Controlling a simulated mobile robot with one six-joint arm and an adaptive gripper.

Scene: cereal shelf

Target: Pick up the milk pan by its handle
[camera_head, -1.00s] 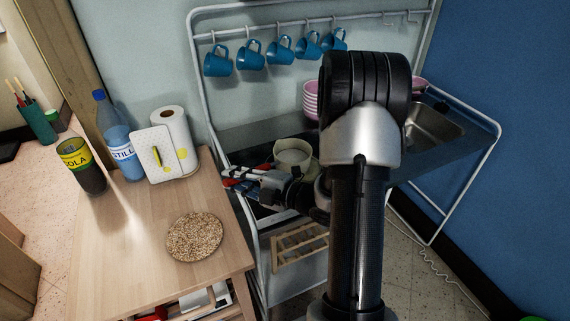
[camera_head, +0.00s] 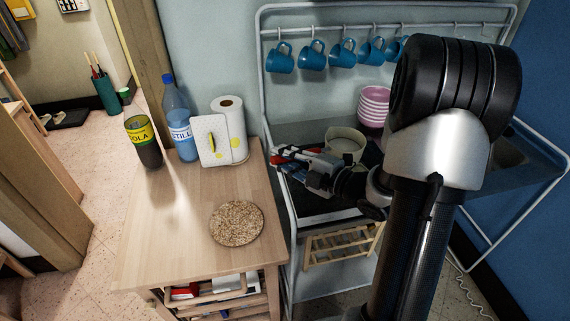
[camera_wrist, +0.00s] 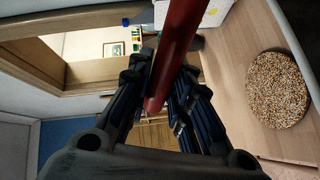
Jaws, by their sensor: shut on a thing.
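The milk pan (camera_head: 345,139) is a cream-coloured round pot in the head view, at the dark cooking surface between the wooden table and the sink. My gripper (camera_head: 291,157) is just left of it, with my dark wrist in front. In the wrist view, my gripper (camera_wrist: 160,85) is shut on a long red handle (camera_wrist: 175,45) that runs between its fingers toward the top edge. The pan's body is not visible in the wrist view. I cannot tell whether the pan rests on the surface or hangs clear of it.
The wooden table (camera_head: 180,230) holds a round speckled mat (camera_head: 237,223), a cola bottle (camera_head: 144,145), a water bottle (camera_head: 178,120) and a paper roll (camera_head: 231,115). Blue mugs (camera_head: 313,56) hang behind; pink bowls (camera_head: 373,106) are stacked near the pan. The table's front is clear.

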